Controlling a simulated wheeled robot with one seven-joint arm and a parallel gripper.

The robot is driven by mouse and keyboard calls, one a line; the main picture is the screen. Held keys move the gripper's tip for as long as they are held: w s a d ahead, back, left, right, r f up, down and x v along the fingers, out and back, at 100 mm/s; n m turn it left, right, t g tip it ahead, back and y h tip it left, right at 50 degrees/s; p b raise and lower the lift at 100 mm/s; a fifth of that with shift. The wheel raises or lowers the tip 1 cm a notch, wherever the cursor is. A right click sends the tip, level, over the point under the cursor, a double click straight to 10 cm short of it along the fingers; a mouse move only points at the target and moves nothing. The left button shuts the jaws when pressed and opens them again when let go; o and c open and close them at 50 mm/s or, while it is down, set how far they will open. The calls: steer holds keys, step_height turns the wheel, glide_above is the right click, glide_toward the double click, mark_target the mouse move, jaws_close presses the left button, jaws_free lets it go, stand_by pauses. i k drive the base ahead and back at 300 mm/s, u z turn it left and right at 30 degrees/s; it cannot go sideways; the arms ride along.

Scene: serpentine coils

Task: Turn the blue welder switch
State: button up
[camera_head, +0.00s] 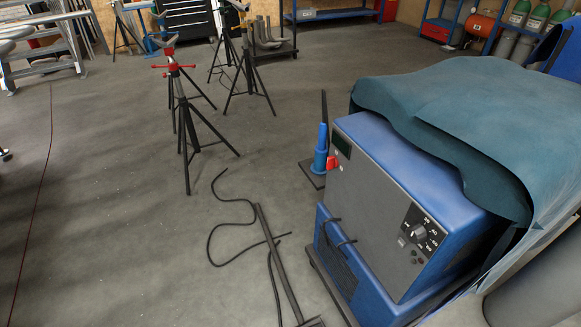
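The blue welder (375,135) stands at the right of the head view, with a grey front panel facing left and toward me. A red switch (333,162) sticks out near the panel's upper left corner, beside a small dark display (342,146). A black dial with a light knob (419,232) and white markings sits at the panel's right side. I cannot tell the exact position of the red switch. A teal cloth (455,110) covers much of the welder's top and hangs over its right side. My gripper is not in view.
Black cables (232,222) and a dark metal bar (277,262) lie on the floor left of the welder. Black tripod stands (187,130) stand farther back. A blue cone-like object (321,150) is behind the welder. The left floor is mostly clear.

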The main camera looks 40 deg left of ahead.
mark_target(332, 162)
steer(key=u, duration=2.6)
steer(key=k, duration=0.85)
steer(key=z, duration=1)
steer(key=i, duration=0.95)
